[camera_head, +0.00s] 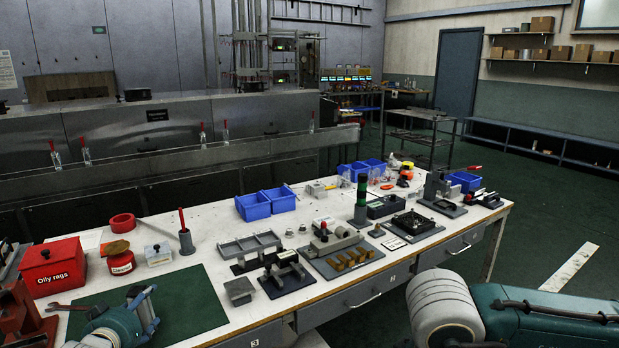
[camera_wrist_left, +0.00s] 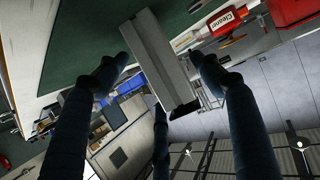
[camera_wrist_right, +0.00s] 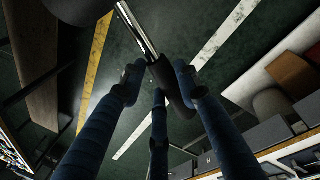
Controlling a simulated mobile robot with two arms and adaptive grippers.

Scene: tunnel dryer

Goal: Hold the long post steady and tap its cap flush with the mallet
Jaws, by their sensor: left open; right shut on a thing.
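My left gripper (camera_head: 150,308) is open over the green mat at the lower left. In the left wrist view, a long grey squared bar (camera_wrist_left: 158,62), likely the post, lies between its spread fingers (camera_wrist_left: 162,72). Gaps show beside the bar, and I cannot make out its cap. In the right wrist view my right gripper (camera_wrist_right: 160,78) is shut on the dark grip of a tool with a shiny metal shaft (camera_wrist_right: 136,28), likely the mallet. Its head is not clearly seen. My right gripper is outside the head view.
The green mat (camera_head: 185,305) covers the near left of the white bench (camera_head: 215,262). A red oily rags bin (camera_head: 52,268), a red can (camera_head: 120,262) and a red-handled tool in a holder (camera_head: 186,240) stand behind it. Several fixtures and blue bins (camera_head: 253,207) fill the bench further right.

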